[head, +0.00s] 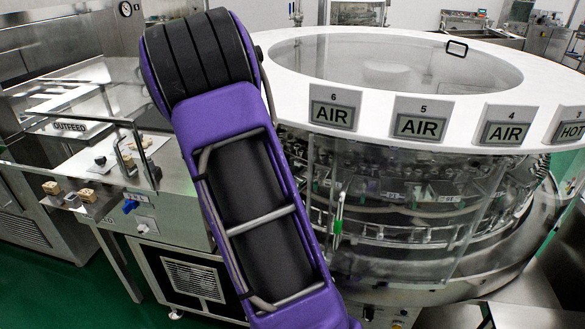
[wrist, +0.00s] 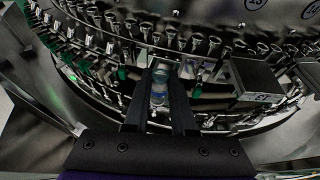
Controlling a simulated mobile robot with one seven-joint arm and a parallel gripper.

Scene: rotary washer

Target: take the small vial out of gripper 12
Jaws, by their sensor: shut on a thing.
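In the wrist view, my gripper (wrist: 160,100) reaches in toward the rotary washer's ring of grippers. Its two dark fingers are shut on a small clear vial (wrist: 159,88) that lies lengthwise between them. Close behind the vial are the metal grippers (wrist: 172,40) of the washer. I cannot tell whether the vial still touches one of them, and I cannot read which gripper is number 12. In the head view my purple arm hides my gripper and the vial.
The rotary washer (head: 400,72) has a white top ring with AIR signs (head: 423,119) and a clear guard (head: 400,240) below. A number plate (wrist: 262,97) sits right of my fingers. An outfeed table (head: 95,150) with small blocks stands at the left.

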